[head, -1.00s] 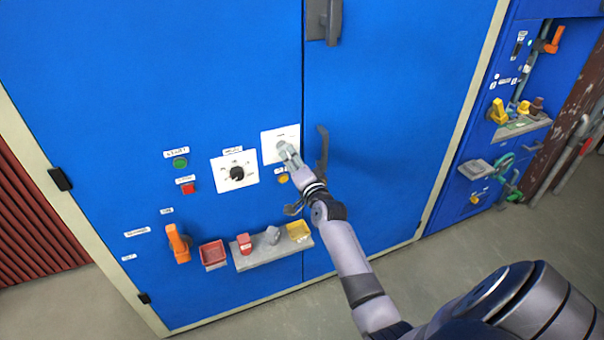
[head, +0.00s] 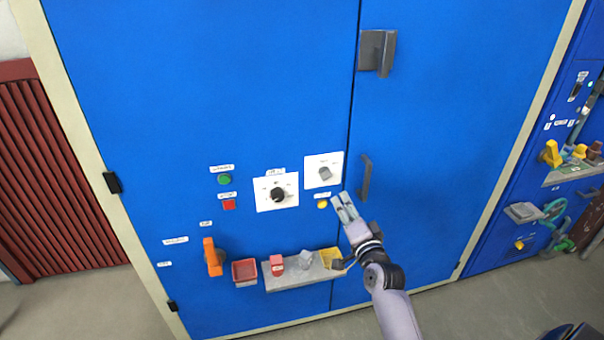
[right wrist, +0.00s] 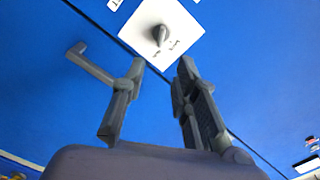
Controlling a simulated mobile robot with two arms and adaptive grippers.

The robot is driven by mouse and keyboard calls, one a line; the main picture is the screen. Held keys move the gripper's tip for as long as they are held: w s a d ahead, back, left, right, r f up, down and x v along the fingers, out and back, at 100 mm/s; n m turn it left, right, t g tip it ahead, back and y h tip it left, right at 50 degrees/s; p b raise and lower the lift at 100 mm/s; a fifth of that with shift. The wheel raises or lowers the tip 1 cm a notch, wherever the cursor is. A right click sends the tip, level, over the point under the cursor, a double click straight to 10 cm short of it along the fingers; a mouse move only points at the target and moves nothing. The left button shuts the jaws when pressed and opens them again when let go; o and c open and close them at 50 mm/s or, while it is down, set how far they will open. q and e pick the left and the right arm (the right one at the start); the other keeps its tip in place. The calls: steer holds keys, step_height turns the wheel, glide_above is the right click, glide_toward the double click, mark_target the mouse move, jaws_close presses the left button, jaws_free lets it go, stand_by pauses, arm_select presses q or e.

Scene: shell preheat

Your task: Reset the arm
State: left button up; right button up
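My right gripper (head: 343,203) is in front of the blue cabinet, just below and right of a white plate with a grey knob (head: 324,173). In the right wrist view its two fingers (right wrist: 161,65) stand apart with nothing between them. The same grey knob (right wrist: 160,35) shows beyond the fingertips, apart from them. My right arm (head: 396,312) comes up from the lower right. My left gripper is in neither view.
The blue cabinet (head: 210,90) has a black dial (head: 278,194), green and red buttons, a yellow button (head: 322,204) and a dark door handle (head: 365,178) close to the right gripper. A grey shelf (head: 300,278) with small bins juts out below. An orange handle (head: 212,257) is at left.

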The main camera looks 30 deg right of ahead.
steer(key=s+a+f+n+g+y, duration=0.15)
steer(key=a+f, duration=0.25)
steer(key=f, duration=0.7)
steer(key=s+a+f+n+g+y, duration=0.1)
steer(key=s+a+f+n+g, duration=0.2)
steer(key=f, duration=0.9)
steer(key=s+a+f+n+g+y, duration=0.1)
steer(key=s+a+f+n+g, duration=0.15)
steer(key=s+f, duration=0.4)
steer(key=s+a+f+n+g+y, duration=0.1)
steer(key=s+a+f+n+g, duration=0.2)
steer(key=f, duration=0.6)
steer(key=s+a+f+n+g, duration=0.1)
steer(key=s+f, duration=0.4)
steer(key=s, duration=0.6)
steer(key=s+a+f+n+g, duration=0.1)
steer(key=s+f+n+g, duration=0.2)
steer(key=s, duration=0.9)
steer(key=s+a+f+n+g, duration=0.2)
steer(key=s+f+n, duration=0.1)
steer(key=s+f, duration=0.5)
steer(key=s, duration=0.3)
steer(key=shift+s+f, duration=0.3)
steer(key=shift+s, duration=0.1)
steer(key=shift+a, duration=0.1)
